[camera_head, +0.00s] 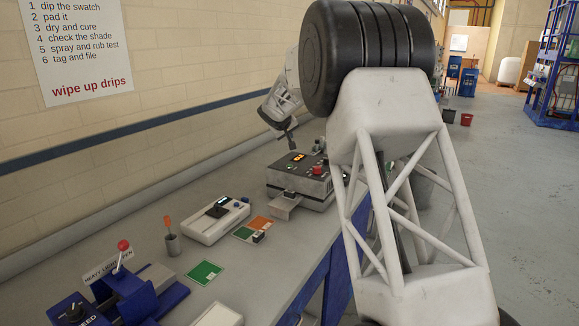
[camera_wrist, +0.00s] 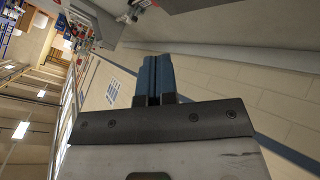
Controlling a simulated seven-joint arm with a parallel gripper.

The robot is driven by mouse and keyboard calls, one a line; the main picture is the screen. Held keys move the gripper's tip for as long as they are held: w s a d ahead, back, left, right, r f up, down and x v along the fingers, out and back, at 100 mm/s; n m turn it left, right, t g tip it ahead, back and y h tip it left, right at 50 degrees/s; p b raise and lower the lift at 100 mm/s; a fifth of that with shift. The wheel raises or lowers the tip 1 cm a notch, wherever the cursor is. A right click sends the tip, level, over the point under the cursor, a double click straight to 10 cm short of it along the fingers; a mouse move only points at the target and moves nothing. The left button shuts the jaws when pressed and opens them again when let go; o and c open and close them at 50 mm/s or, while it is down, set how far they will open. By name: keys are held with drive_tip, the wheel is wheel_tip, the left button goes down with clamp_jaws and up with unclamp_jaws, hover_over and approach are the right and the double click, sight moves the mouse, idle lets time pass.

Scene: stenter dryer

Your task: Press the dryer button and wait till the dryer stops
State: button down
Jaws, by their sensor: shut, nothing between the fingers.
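The dryer (camera_head: 305,184), a dark and pale box with a lit orange display (camera_head: 298,157), stands on the bench in the head view. A red button (camera_head: 318,171) sits on its top right. A pale tray (camera_head: 284,206) sticks out of its front. My gripper (camera_head: 292,151) hangs above and behind the display, to the left of the red button and apart from it. In the wrist view its blue fingers (camera_wrist: 154,60) are together and empty. The dryer cannot be made out in the wrist view. My arm hides the area right of the dryer.
A white meter (camera_head: 212,222) stands nearer on the bench (camera_head: 265,280), with green and orange cards (camera_head: 205,273) by it. A cup with an orange-handled tool (camera_head: 172,243) and a blue machine with a red-knobbed lever (camera_head: 123,246) are at left. The wall runs behind.

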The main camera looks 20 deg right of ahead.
sight(288, 165)
drive_tip(key=shift+f, duration=0.1)
drive_tip(key=shift+f, duration=4.3)
drive_tip(key=shift+f, duration=0.85)
drive_tip(key=shift+r, duration=0.85)
drive_tip(key=shift+r, duration=0.1)
idle(0.3)
drive_tip(key=shift+r, duration=2.4)
